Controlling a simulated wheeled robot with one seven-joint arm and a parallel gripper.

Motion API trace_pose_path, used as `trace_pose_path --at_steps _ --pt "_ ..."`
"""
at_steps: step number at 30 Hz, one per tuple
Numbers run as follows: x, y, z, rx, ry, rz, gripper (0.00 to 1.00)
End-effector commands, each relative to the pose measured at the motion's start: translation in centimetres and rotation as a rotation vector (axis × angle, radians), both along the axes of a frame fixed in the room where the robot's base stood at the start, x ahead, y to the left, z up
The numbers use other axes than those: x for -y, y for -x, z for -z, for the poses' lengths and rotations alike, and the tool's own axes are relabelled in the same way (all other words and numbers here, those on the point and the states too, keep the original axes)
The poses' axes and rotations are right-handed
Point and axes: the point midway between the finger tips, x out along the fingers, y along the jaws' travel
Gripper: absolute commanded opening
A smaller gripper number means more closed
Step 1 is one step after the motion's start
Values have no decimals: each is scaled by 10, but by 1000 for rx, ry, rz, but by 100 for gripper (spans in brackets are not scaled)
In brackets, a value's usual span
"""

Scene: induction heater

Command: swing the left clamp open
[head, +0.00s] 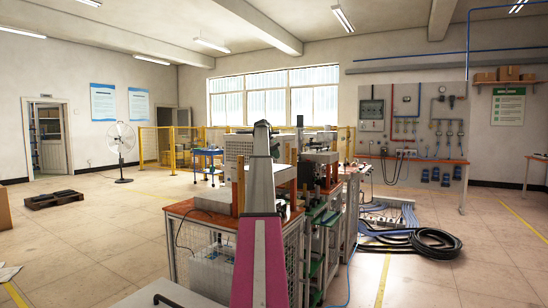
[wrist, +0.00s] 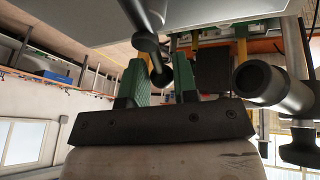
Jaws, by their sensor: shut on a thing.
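In the wrist view, my gripper (wrist: 160,62) has two green ridged fingers on a dark bar. Between them is a dark rod with a rounded end (wrist: 161,77), which seems to be the handle of the left clamp. The gripper is shut on it. The rod slants up out of the picture beside a pale flat panel (wrist: 215,12). A second thick dark cylinder (wrist: 264,83) stands apart to the right of the fingers. In the head view my own arm covers much of the heater bench (head: 182,208), and I cannot make out the gripper or the clamps there.
The bench has an orange top and mesh sides. Pale machine housings (head: 238,150) stand on it. A black hose coil (head: 435,243) lies on the floor at right. A fan (head: 122,140) and a dark pallet (head: 54,199) stand left. The left floor is mostly free.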

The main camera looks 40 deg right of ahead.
Motion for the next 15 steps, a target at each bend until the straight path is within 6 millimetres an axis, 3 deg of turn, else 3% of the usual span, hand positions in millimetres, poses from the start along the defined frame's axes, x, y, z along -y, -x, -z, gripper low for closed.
trace_pose_path --at_steps 1,2,3,4,15 --pt "0 0 0 0 0 0 0" --pt "0 0 0 0 0 0 34" --pt "0 0 0 0 0 0 47" --pt "0 0 0 0 0 0 51" --pt "0 0 0 0 1 -1 51"
